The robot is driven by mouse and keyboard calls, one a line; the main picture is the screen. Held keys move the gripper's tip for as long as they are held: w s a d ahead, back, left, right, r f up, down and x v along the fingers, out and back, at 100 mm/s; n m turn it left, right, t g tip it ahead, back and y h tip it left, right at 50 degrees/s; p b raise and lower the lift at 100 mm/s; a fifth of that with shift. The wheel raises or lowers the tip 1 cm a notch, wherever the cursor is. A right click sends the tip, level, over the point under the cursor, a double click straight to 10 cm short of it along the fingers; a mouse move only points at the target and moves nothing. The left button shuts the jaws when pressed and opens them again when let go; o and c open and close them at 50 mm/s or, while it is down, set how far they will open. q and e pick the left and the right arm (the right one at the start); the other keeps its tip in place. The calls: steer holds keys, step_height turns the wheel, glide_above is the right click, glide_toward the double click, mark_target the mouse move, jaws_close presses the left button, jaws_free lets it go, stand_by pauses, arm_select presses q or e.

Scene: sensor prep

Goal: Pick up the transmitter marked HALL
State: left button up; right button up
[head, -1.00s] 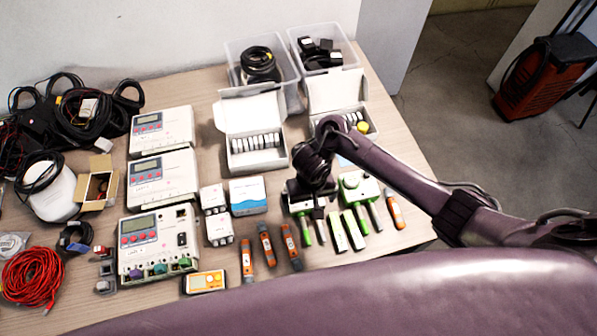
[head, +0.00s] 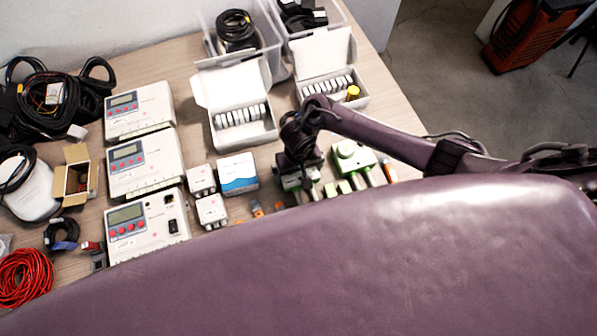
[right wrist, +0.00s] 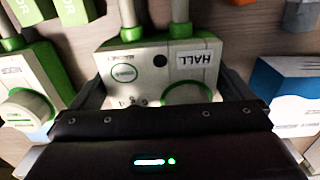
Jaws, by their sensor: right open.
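The transmitter marked HALL (right wrist: 143,66) is a white and green box with two grey probes, seen close up in the right wrist view. My right gripper (right wrist: 162,90) is open over it, with a finger at each side; the gripper body hides its near part. In the head view my right gripper (head: 300,174) covers most of this transmitter. A second white and green transmitter (head: 352,156) with a round knob lies just to the right; it also shows at the left of the wrist view (right wrist: 28,88). My left gripper is out of view.
A blue and white box (head: 238,174) lies to the left of the gripper. Open white cartons (head: 243,135) stand behind. White metering units (head: 145,163) and cables are further left. My purple body hides the table's front.

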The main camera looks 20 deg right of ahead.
steer(key=c, duration=0.7)
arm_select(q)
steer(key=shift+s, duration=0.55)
arm_select(e)
steer(key=shift+r, duration=0.1)
steer(key=shift+c, duration=0.7)
steer(key=shift+r, duration=0.1)
